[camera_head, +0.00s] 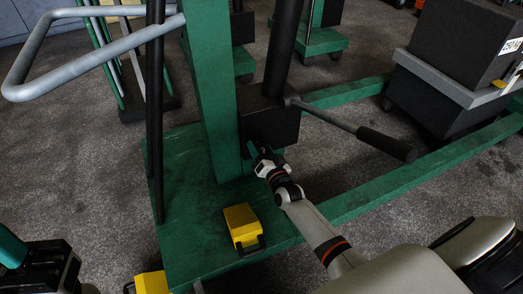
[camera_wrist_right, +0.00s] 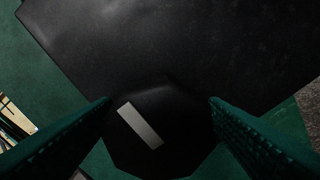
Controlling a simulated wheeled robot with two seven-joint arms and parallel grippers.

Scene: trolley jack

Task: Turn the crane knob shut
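The crane knob (camera_wrist_right: 185,145) is a dark octagonal piece with a pale stripe slanting across its face, in the lower middle of the right wrist view. It sits against the black pump block (camera_wrist_right: 170,45). My right gripper (camera_wrist_right: 159,102) is open, with its green fingers on either side of the knob. I cannot tell whether they touch it. In the head view my right gripper (camera_head: 259,154) is at the lower part of the pump block (camera_head: 268,125), and the knob is hidden there. My left gripper (camera_head: 38,268) is partly in view at the lower left; its opening is unclear.
The green crane mast (camera_head: 212,90) rises beside the block. A lever with a black grip (camera_head: 385,144) sticks out above my right arm. A grey push handle (camera_head: 100,58) is at upper left. A yellow pedal (camera_head: 241,222) sits on the base. A weight box (camera_head: 455,45) stands at right.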

